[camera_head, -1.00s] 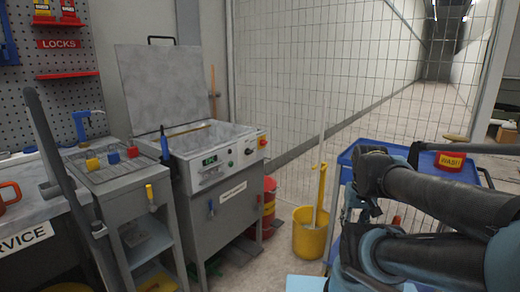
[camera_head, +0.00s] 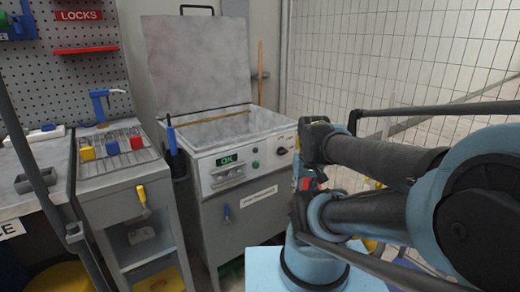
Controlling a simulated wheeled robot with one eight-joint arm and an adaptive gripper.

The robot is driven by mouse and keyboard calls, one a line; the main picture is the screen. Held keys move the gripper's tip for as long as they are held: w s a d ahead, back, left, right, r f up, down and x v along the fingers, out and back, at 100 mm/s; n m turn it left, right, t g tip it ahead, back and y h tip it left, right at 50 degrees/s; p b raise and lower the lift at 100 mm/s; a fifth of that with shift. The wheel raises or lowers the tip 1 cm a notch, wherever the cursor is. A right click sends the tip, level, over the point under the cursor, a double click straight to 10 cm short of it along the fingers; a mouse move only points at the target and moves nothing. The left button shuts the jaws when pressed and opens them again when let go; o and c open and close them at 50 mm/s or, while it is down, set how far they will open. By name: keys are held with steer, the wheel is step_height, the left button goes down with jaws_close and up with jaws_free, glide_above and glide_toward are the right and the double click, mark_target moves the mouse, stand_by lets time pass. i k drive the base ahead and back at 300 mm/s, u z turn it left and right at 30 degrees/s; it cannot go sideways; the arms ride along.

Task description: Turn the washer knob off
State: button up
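The washer (camera_head: 228,196) is a grey cabinet with its lid (camera_head: 198,62) raised and its basin (camera_head: 225,128) open. Its front panel carries a small green display reading OK (camera_head: 227,160). A small dark rotary knob (camera_head: 281,151) sits at the right of the panel, just left of my arm; its pointer setting is too small to read. A green button (camera_head: 255,164) lies left of the knob. My arm's dark and blue links fill the right side and hide the washer's right edge. I cannot make out my gripper's fingers among them.
A grey cart (camera_head: 125,190) with red, blue and yellow blocks stands left of the washer. A pegboard (camera_head: 65,85) is at the back left, and a wire fence (camera_head: 390,60) at the back right.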

mark_target(281, 152)
steer(key=u, duration=0.05)
steer(key=i, duration=0.1)
steer(key=z, duration=0.45)
steer(key=k, duration=1.4)
steer(key=u, duration=0.3)
steer(key=i, duration=0.5)
